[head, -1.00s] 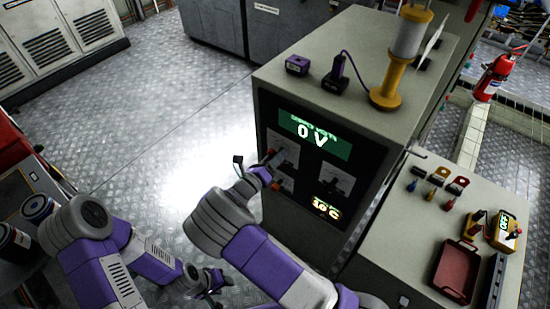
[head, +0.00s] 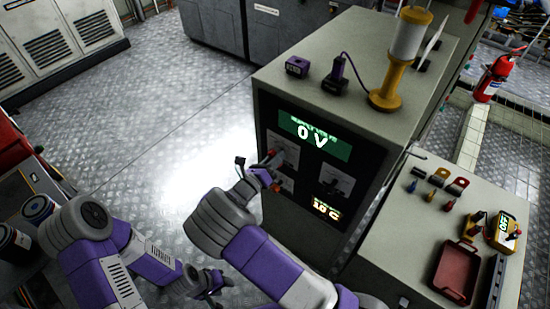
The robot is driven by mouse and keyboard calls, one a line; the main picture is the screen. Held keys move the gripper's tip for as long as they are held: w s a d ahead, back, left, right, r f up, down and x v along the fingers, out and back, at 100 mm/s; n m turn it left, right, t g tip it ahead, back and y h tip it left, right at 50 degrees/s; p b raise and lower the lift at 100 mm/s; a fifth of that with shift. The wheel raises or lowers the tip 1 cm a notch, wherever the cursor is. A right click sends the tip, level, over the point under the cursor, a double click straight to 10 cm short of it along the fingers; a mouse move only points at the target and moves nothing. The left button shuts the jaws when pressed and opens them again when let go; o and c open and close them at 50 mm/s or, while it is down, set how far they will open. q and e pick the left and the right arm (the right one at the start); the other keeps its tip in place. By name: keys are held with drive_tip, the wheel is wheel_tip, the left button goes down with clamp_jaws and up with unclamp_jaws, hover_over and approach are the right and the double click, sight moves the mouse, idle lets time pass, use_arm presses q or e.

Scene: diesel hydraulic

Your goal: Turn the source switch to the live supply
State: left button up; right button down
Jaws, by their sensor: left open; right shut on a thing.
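The grey cabinet (head: 315,92) has a dark front panel with a green display (head: 315,136) reading 0 V and white plates below it. My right gripper (head: 271,172) is at the left part of this panel, shut on what looks like the source switch. The gripper and wrist hide most of the switch, so its setting cannot be read. Small red parts show just above and below the fingers. My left gripper (head: 216,286) is open and empty, low over the floor, well away from the panel.
A small amber display (head: 326,209) sits low on the panel. A yellow lamp (head: 386,98) and purple devices (head: 335,80) stand on the cabinet. At right, a bench holds a red tray (head: 456,272), small levers and a yellow meter (head: 504,232). Floor to the left is clear.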

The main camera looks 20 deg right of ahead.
drive_tip(key=m, duration=0.8)
drive_tip(key=shift+f+b, duration=0.1)
drive_tip(key=shift+b, duration=0.25)
drive_tip(key=m+b, duration=0.1)
drive_tip(key=m, duration=0.3)
drive_tip(key=shift+b, duration=0.35)
drive_tip(key=shift+m+b, duration=1.05)
drive_tip(key=shift+m, duration=1.15)
drive_tip(key=c, duration=1)
unclamp_jaws()
drive_tip(key=shift+c, duration=0.2)
